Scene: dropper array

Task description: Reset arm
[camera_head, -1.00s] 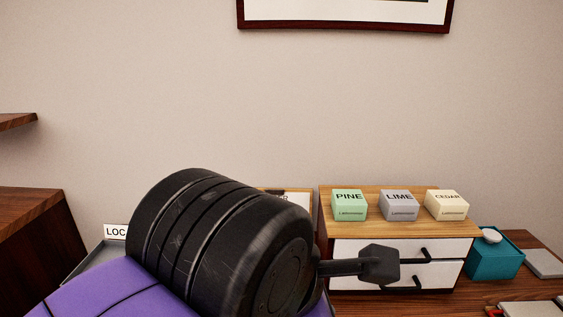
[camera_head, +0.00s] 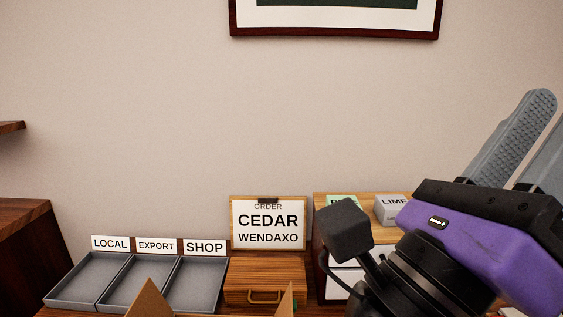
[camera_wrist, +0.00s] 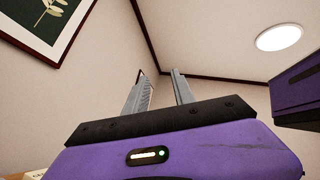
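My gripper (camera_head: 535,140) is raised at the right of the head view, its purple body in front of the small white-fronted drawer cabinet. In the wrist view my gripper (camera_wrist: 162,92) points up toward the wall and ceiling. Its two grey fingers stand apart with only wall between them, so it is open and empty. My arm hides most of the cabinet and the right side of the table. The order board (camera_head: 268,224) reads CEDAR WENDAXO.
Three grey trays labelled LOCAL (camera_head: 88,280), EXPORT (camera_head: 138,284) and SHOP (camera_head: 195,285) stand at left. A wooden box (camera_head: 265,272) with a handle is beside them. The LIME box (camera_head: 391,211) and a partly hidden green box (camera_head: 338,200) sit on the cabinet. A picture frame (camera_head: 330,37) hangs above.

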